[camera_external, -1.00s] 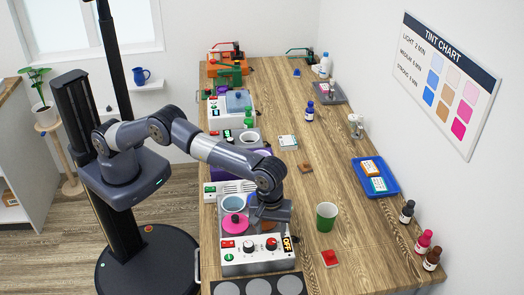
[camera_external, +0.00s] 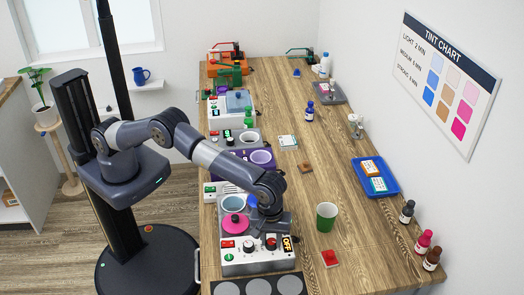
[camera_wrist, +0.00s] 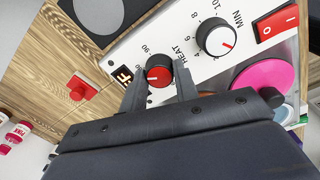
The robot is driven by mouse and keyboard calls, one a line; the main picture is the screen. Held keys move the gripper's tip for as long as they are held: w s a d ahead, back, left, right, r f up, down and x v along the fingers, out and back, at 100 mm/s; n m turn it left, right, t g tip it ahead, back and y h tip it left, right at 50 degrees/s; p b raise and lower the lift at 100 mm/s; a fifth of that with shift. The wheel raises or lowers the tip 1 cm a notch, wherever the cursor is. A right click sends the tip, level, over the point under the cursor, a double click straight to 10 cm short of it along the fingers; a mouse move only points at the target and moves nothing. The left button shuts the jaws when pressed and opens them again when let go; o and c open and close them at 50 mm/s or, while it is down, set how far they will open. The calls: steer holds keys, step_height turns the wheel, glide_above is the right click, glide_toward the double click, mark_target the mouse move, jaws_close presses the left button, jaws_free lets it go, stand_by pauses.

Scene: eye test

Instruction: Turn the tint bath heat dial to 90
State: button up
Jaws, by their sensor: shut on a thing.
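The tint bath (camera_external: 245,262) is the front unit on the bench, with a white panel and an amber display (camera_external: 288,244) reading OFF. Its heat dial (camera_wrist: 158,72) is a round knob with a red face and dark rim, beside the word HEAT and printed numbers, including 90. A short pale mark on the knob points left in the wrist view; the exact number it meets is unclear. My gripper (camera_wrist: 160,80) is shut on the dial, one finger on each side. In the external view my gripper (camera_external: 270,228) is over the panel's right part.
Beside it are the white MIN dial (camera_wrist: 216,37), a red rocker switch (camera_wrist: 276,22) and a pink lid (camera_external: 234,226).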

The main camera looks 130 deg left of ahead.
steer(key=c, duration=0.4)
steer(key=shift+m, duration=0.3)
steer(key=m+p, duration=0.1)
steer(key=m, duration=0.3)
steer(key=shift+m+p, duration=0.3)
steer(key=shift+p, duration=0.05)
steer(key=m, duration=0.5)
steer(key=shift+p, duration=0.3)
steer(key=o, duration=1)
steer(key=shift+r, duration=0.1)
